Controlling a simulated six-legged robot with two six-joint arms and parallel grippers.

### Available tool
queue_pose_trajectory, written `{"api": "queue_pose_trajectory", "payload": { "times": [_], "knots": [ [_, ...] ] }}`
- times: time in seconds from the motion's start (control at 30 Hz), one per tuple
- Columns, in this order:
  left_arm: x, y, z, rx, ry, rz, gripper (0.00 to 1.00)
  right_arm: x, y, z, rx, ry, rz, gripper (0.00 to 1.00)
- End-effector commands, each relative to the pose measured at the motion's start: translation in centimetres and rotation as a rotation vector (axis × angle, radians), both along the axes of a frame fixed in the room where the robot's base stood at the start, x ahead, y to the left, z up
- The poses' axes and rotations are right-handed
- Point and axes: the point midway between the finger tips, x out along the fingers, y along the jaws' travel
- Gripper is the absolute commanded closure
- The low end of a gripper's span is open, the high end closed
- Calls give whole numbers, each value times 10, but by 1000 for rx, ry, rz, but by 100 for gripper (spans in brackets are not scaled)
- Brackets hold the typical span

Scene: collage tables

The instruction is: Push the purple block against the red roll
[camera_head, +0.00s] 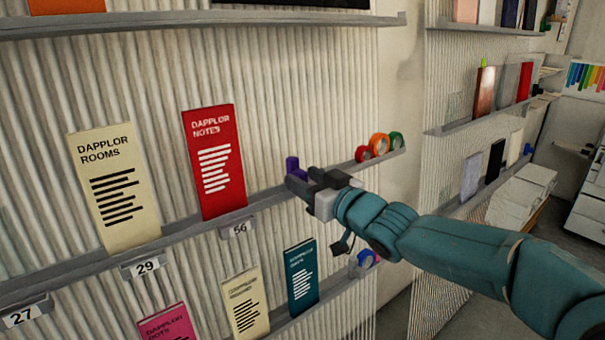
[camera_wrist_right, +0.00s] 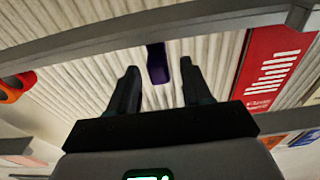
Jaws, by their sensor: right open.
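The purple block (camera_head: 292,164) stands on the middle shelf, partly hidden behind my right gripper (camera_head: 302,178). The red roll (camera_head: 363,153) sits farther right on the same shelf, with a clear gap between the two. In the right wrist view, my open right gripper (camera_wrist_right: 158,78) has its two dark fingers apart. The purple block (camera_wrist_right: 157,64) shows in line with the space between them, and I cannot tell whether they touch it. The red roll (camera_wrist_right: 28,78) shows at the left edge there. My left gripper is not in view.
A red card (camera_head: 214,162) leans on the shelf (camera_head: 190,230) to the left of the block. A lower shelf holds cards and a blue roll (camera_head: 367,257).

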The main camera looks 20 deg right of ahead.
Motion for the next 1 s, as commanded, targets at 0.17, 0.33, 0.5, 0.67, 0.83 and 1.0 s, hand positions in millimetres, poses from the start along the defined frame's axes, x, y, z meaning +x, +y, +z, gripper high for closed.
{"api": "queue_pose_trajectory", "payload": {
  "times": [0.17, 0.33, 0.5, 0.67, 0.83, 1.0],
  "knots": [
    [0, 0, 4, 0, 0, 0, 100, 16, 5, 0, 0, 1, 0, 51],
    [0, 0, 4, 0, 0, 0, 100, 19, 4, 0, 1, 1, 0, 51],
    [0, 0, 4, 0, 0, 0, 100, 19, 4, 0, 1, 1, 0, 64],
    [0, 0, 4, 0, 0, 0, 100, 19, 4, 0, 1, 1, 0, 100],
    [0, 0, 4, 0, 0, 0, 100, 19, 4, 0, 1, 1, 0, 100],
    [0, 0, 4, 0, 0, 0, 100, 19, 2, 0, 0, 0, 0, 100]
  ]
}}
